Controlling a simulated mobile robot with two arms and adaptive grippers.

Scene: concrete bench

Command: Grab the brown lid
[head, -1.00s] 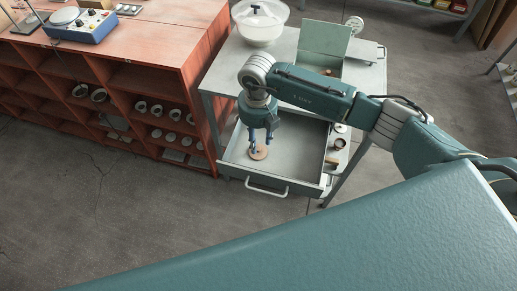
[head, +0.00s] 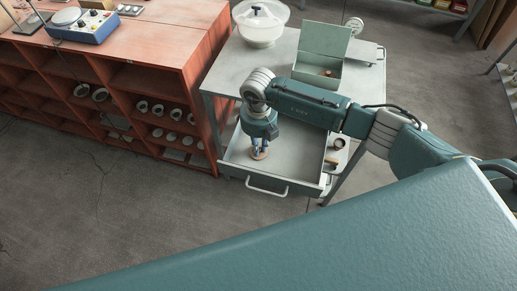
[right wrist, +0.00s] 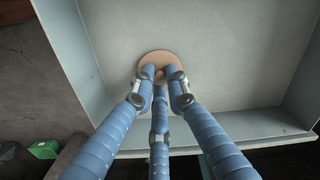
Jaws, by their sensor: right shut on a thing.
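The brown lid (head: 258,156) is a small round disc on the floor of the open drawer (head: 300,160), near its left front. My right gripper (head: 261,147) reaches down into the drawer from above, with its fingers on the lid. In the right wrist view the blue fingers (right wrist: 159,76) are closed together at the middle of the lid (right wrist: 154,57), and they hide part of it. The gripper is shut on the lid. I cannot tell whether the lid is clear of the drawer floor. My left gripper is not in view.
The drawer walls stand close around the gripper. A small cup (head: 338,143) sits at the drawer's right side. An open green box (head: 318,68) and a clear white bowl (head: 260,28) stand on the bench top. A red shelf unit (head: 150,80) stands close on the left.

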